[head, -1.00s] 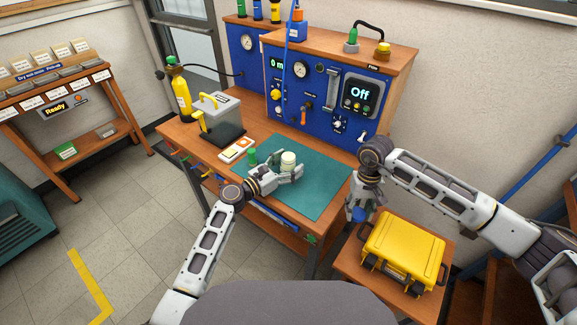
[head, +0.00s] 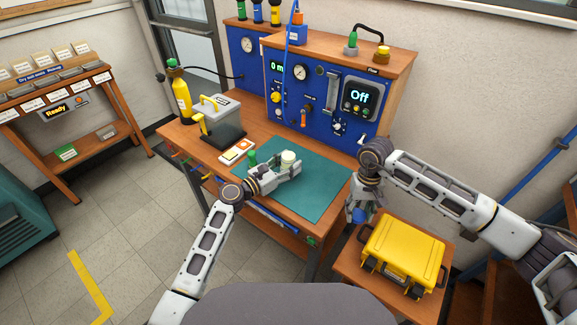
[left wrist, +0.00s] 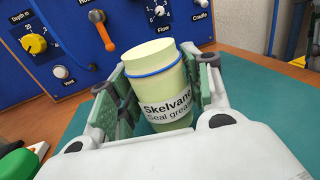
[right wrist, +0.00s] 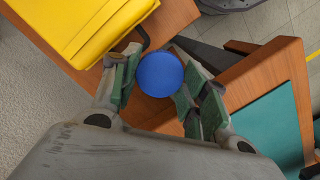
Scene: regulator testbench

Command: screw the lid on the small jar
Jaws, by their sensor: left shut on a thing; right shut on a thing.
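The small jar (head: 288,157) is pale cream and stands on the green mat, without a lid on top. In the left wrist view the jar (left wrist: 158,80) shows a blue ring below its neck and a "Seal grease" label. My left gripper (head: 284,171) is shut on the jar, a finger on each side of it. My right gripper (head: 359,208) points down, right of the bench and near the yellow case. It is shut on the round blue lid (right wrist: 160,74), which sits between the fingertips in the right wrist view.
The green mat (head: 318,193) is clear to the right of the jar. The blue panel (head: 315,100) rises behind. A yellow case (head: 403,252) stands on a side table at right.

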